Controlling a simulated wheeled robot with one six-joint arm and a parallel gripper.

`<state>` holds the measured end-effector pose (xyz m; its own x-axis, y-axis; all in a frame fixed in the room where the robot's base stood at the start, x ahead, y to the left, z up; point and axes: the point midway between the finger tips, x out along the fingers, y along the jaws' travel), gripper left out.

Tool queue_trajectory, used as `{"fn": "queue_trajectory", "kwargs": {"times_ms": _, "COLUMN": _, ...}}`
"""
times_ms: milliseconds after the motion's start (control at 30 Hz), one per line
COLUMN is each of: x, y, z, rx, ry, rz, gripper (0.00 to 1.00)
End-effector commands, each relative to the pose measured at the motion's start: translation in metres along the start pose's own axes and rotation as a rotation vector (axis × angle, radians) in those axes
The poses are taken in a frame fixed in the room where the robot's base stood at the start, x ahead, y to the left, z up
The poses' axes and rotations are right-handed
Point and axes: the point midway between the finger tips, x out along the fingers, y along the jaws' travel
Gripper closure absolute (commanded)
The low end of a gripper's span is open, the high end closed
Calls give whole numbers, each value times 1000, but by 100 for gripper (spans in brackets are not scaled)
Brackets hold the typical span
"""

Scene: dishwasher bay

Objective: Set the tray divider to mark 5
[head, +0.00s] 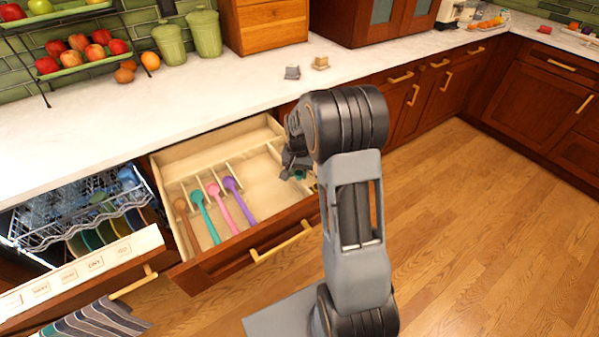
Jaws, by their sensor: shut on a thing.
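The pale wooden tray (172,164) fills the open drawer. A thin tray divider (273,152) runs toward my gripper (292,170) in the right part of the tray. My gripper is low over the tray's right side and appears shut on the divider; my arm hides much of the contact. No numbered marks can be read on the tray, so the divider's mark cannot be told.
Brown, teal, pink (223,196) and purple (238,197) utensils lie in narrow slots at left. Small teal and yellow items show partly beside my gripper. An open dishwasher (80,262) stands left. Two small blocks sit on the counter (240,82). Floor at right is clear.

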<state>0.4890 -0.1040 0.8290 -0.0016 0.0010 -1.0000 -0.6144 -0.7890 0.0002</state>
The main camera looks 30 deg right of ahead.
Motion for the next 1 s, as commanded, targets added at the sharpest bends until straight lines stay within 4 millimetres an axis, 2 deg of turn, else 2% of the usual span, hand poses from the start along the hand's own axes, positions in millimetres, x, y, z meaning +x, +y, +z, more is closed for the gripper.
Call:
{"fn": "queue_trajectory", "kwargs": {"times_ms": 233, "x": -1, "y": 4, "z": -4, "rx": 6, "ry": 7, "rz": 1, "gripper": 100}}
{"fn": "queue_trajectory", "kwargs": {"times_ms": 267, "x": -1, "y": 5, "z": -4, "rx": 6, "ry": 7, "rz": 1, "gripper": 66}}
{"fn": "queue_trajectory", "kwargs": {"times_ms": 500, "x": -1, "y": 3, "z": -2, "rx": 3, "ry": 5, "rz": 1, "gripper": 43}}
{"fn": "queue_trajectory", "kwargs": {"times_ms": 800, "x": -4, "y": 1, "z": -2, "rx": 2, "ry": 4, "rz": 0, "gripper": 43}}
{"fn": "queue_trajectory", "kwargs": {"times_ms": 867, "x": -9, "y": 1, "z": -2, "rx": 2, "ry": 6, "rz": 0, "gripper": 43}}
{"fn": "queue_trajectory", "kwargs": {"times_ms": 1000, "x": -32, "y": 2, "z": -2, "rx": 3, "ry": 8, "rz": -1, "gripper": 43}}
